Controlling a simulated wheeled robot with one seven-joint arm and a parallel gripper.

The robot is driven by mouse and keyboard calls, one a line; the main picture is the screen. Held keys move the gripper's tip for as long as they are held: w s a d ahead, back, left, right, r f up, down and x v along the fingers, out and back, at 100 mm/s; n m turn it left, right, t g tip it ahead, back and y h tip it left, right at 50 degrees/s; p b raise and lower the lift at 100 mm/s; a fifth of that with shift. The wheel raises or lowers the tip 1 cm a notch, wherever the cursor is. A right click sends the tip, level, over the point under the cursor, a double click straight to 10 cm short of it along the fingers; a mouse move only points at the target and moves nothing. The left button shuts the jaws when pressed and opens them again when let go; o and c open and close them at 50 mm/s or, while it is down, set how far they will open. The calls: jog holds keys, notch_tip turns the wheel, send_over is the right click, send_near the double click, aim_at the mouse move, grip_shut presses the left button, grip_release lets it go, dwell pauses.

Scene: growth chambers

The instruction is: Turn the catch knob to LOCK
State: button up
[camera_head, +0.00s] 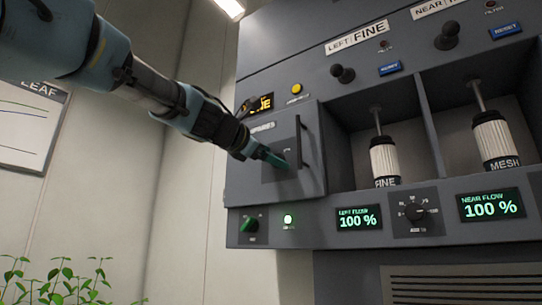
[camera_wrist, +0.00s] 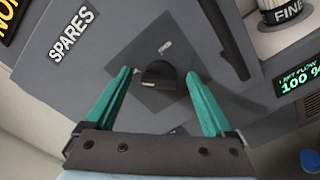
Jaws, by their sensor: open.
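The catch knob (camera_wrist: 159,75) is a small dark knob on a darker square plate (camera_wrist: 130,95) on the grey SPARES door. In the wrist view it sits between and just beyond the tips of my gripper (camera_wrist: 157,72), whose two green fingers are open and apart from each other. I cannot tell whether the fingers touch it. A small light marking (camera_wrist: 166,46) shows above the knob, too blurred to read. In the head view my gripper (camera_head: 278,160) is at the SPARES door (camera_head: 310,165), and the knob is hidden there behind the fingers.
A dark vertical door handle (camera_head: 299,142) stands out right of the knob. To the right are open bays with a FINE cylinder (camera_head: 384,160) and a MESH cylinder (camera_head: 495,140). Plants (camera_head: 60,282) stand lower left.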

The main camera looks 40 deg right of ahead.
jog(key=b+v, duration=0.3)
jog(key=v, duration=0.7)
jog(key=shift+a+b, duration=0.3)
jog(key=shift+a, duration=0.05)
jog(key=w+a+f+m+t+y, duration=0.1)
jog(key=w+a+f+y, duration=0.1)
jog(key=w+f, duration=0.5)
jog(key=w+a+f+m+t+y, duration=0.1)
jog(key=w+f+y, duration=0.25)
jog(key=f, duration=0.55)
jog(key=w+a+f+m+y, duration=0.1)
jog(key=w+a+f+y, duration=0.2)
jog(key=f, duration=0.4)
jog(key=w+a+f+m, duration=0.1)
jog(key=w+a+f, duration=0.1)
jog(key=a+f, duration=0.35)
jog(key=w+a+f+m+y, duration=0.1)
jog(key=w+a+f+y, duration=0.15)
jog(key=f, duration=0.55)
jog(key=a+f+m+g+y, duration=0.2)
jog(key=a+f+m+y, duration=0.1)
jog(key=a+f, duration=1)
jog(key=s+a+f+m+g+y, duration=0.3)
jog(key=s+a+f+m, duration=0.2)
jog(key=s+a+f, duration=0.6)
notch_tip(320, 180, down, 4)
jog(key=shift+a+r, duration=0.25)
jog(key=shift+a, duration=0.2)
